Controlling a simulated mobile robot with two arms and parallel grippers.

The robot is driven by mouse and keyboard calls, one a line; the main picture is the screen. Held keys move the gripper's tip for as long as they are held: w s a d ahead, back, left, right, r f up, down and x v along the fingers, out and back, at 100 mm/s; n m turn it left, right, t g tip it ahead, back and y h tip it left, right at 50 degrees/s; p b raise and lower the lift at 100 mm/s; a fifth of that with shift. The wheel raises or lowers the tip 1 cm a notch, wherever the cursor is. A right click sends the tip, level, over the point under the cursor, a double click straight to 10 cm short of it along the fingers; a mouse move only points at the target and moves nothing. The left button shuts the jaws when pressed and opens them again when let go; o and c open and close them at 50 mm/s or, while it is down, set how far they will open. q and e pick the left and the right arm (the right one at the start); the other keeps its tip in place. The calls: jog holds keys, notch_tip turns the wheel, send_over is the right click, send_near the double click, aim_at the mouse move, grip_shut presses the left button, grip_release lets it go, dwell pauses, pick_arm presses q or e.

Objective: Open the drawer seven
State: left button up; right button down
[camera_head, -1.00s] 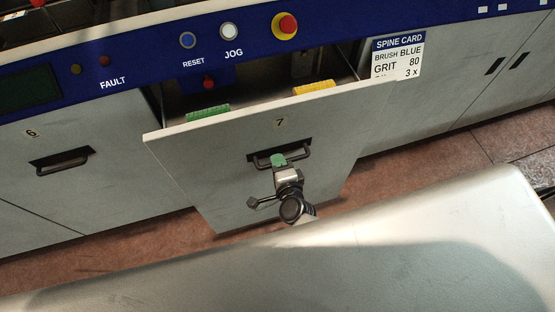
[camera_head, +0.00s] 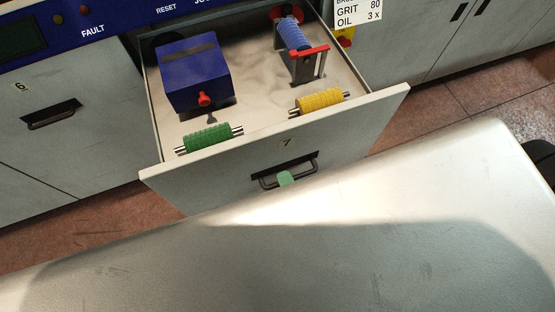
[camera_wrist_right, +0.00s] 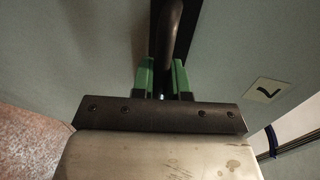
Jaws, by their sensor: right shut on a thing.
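Drawer seven (camera_head: 225,181) stands pulled well out of the cabinet in the head view, its inside open to view. Its number label (camera_head: 287,142) is above a dark bar handle (camera_head: 268,183). My right gripper (camera_head: 286,179) shows as a green fingertip at the handle; the rest of it is hidden behind the pale surface in front. In the right wrist view, the green fingers (camera_wrist_right: 162,80) are shut on the handle bar (camera_wrist_right: 172,40), one on each side. My left gripper is not in view.
Drawer six (camera_head: 50,150) is shut at left. A pale surface (camera_head: 330,250) fills the foreground.

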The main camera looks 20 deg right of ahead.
jog(key=f+v, duration=0.2)
jog(key=v, duration=0.7)
jog(key=shift+s, duration=0.2)
jog(key=c, duration=1.1)
grip_release()
jog(key=shift+c, duration=0.2)
jog(key=b+v, duration=0.1)
jog(key=v, duration=0.9)
jog(key=shift+s+b, duration=0.4)
jog(key=shift+r, duration=0.15)
